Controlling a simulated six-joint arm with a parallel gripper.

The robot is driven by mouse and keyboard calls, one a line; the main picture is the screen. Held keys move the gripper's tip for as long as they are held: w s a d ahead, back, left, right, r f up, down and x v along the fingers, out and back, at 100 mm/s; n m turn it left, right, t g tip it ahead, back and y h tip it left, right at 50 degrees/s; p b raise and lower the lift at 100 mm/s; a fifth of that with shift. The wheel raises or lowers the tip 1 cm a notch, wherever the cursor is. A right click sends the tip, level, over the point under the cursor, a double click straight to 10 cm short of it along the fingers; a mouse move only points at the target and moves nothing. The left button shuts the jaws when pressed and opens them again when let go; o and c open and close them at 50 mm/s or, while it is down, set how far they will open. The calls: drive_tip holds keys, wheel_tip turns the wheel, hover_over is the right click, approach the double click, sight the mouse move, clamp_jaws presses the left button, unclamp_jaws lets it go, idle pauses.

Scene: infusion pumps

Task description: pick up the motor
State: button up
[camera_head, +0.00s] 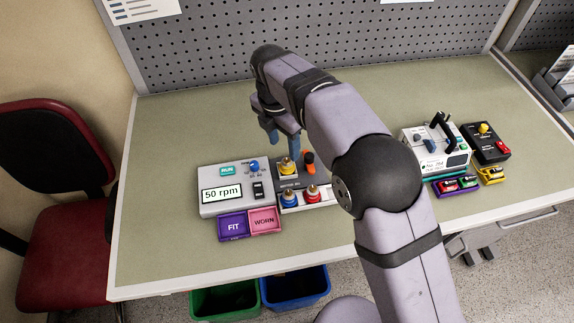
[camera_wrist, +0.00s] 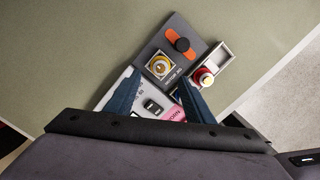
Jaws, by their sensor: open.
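The task's word "motor" fits several small gold-topped cylinders; I cannot tell which is meant. A yellow one (camera_head: 288,168) stands upright in a square seat on a dark grey plate, also in the wrist view (camera_wrist: 159,66). A blue one (camera_head: 290,199) and a red one (camera_head: 312,192) stand in a white tray (camera_head: 308,207); the red one also shows in the wrist view (camera_wrist: 203,76), the blue one is mostly hidden there by a finger. My gripper (camera_head: 284,147) is open and empty, pointing down above the yellow one; its fingers (camera_wrist: 157,76) appear apart from it.
A black knob on an orange clamp (camera_wrist: 182,44) sits beside the yellow cylinder. Left is a control box (camera_head: 221,196) reading 50 rpm, with FIT (camera_head: 234,227) and WORN (camera_head: 265,220) trays in front. A white pump (camera_head: 437,150) stands right. The bench's left and back are clear.

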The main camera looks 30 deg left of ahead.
sight(287, 160)
drive_tip(key=shift+w+d+f+p, duration=0.15)
drive_tip(key=shift+f+p, duration=0.6)
drive_tip(key=shift+f, duration=0.85)
drive_tip(key=shift+w+f+p, duration=0.25)
drive_tip(key=shift+f+p, duration=0.5)
drive_tip(key=shift+f, duration=0.85)
clamp_jaws()
